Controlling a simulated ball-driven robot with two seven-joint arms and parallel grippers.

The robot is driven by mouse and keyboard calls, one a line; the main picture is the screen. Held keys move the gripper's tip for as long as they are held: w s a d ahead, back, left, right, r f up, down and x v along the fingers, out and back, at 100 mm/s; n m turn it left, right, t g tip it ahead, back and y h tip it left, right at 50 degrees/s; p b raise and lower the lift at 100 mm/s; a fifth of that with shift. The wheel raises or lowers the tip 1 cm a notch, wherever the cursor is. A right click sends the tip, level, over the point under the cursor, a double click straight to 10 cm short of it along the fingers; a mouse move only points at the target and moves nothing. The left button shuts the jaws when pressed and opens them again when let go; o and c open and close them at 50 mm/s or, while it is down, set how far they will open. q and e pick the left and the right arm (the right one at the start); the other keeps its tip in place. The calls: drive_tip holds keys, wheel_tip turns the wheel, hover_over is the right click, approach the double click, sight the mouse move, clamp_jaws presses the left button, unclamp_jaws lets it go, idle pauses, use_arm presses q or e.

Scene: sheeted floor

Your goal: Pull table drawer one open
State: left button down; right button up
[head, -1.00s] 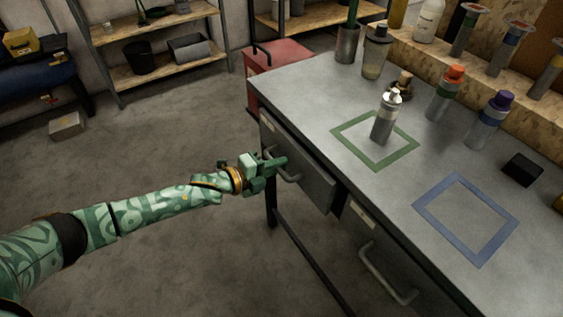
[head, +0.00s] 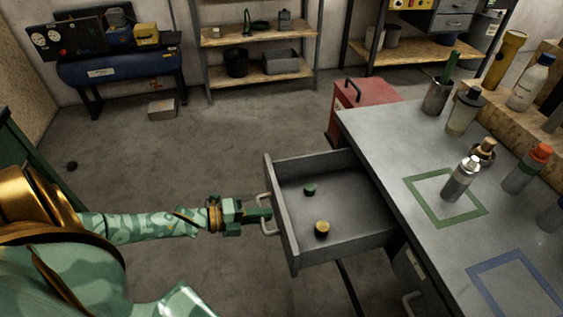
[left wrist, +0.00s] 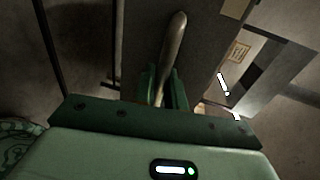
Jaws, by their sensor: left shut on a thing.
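The table drawer (head: 283,222) is pulled well out from the grey table (head: 375,137), at the centre of the head view. Its grey inside shows, with a small green item (head: 310,190) and a small yellow-topped item (head: 322,229) lying in it. My left gripper (head: 262,214) is shut on the drawer's bar handle (head: 265,199). The left wrist view shows the handle (left wrist: 175,45) held between the green fingers (left wrist: 162,88). My right gripper is not in view.
A red cabinet (head: 365,100) stands behind the table.

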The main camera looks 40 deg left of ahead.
use_arm(q)
drive_tip(key=shift+f+v, duration=0.15)
drive_tip(key=shift+v, duration=0.55)
drive_tip(key=shift+f+v, duration=0.1)
drive_tip(key=shift+v, duration=0.55)
drive_tip(key=c, duration=1.5)
unclamp_jaws()
drive_tip(key=p+v, duration=0.3)
drive_tip(key=v, duration=1.3)
drive_tip(key=shift+s+a, duration=0.1)
drive_tip(key=shift+s, duration=0.1)
